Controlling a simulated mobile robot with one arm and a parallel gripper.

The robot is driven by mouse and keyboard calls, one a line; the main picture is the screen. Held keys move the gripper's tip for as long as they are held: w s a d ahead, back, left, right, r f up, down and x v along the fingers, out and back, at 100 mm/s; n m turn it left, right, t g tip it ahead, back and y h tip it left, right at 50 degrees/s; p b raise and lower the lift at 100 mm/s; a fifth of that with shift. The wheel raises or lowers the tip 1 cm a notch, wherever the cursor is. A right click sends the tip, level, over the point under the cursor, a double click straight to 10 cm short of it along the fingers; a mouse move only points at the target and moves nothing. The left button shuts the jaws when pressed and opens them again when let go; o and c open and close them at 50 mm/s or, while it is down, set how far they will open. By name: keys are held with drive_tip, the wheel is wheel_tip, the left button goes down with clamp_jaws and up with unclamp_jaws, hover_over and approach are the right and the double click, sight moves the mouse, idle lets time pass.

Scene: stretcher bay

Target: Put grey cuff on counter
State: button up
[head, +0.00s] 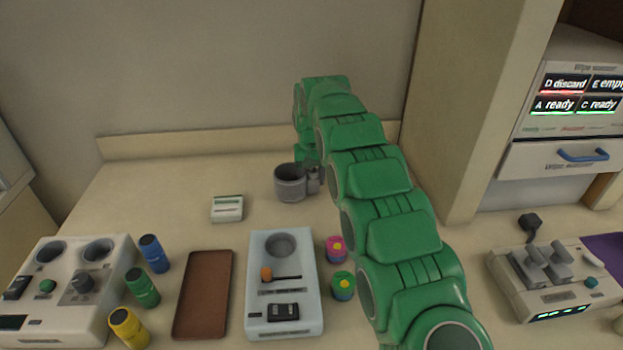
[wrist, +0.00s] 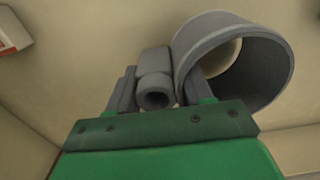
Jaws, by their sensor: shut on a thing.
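The grey cuff (head: 291,187) is a short open cylinder with a small side stub. It is at the back of the counter (head: 160,185), in the middle of the head view. My gripper (head: 313,178) comes in from its right side and is shut on the stub. In the wrist view, the stub sits between the two fingers of my gripper (wrist: 158,92), and the cuff's ring (wrist: 285,65) stands out to the right. I cannot tell whether the cuff's underside touches the counter.
A small white box (head: 227,209) lies left of the cuff. In front are a brown tray (head: 206,295), a pale device with a round well (head: 266,314), and several coloured jars. A white cabinet (head: 545,160) stands at right. The counter's back left is clear.

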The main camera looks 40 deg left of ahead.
drive_tip(key=shift+f, duration=0.25)
drive_tip(key=o, duration=1.2)
drive_tip(key=shift+f, duration=0.1)
drive_tip(key=shift+r, duration=3.85)
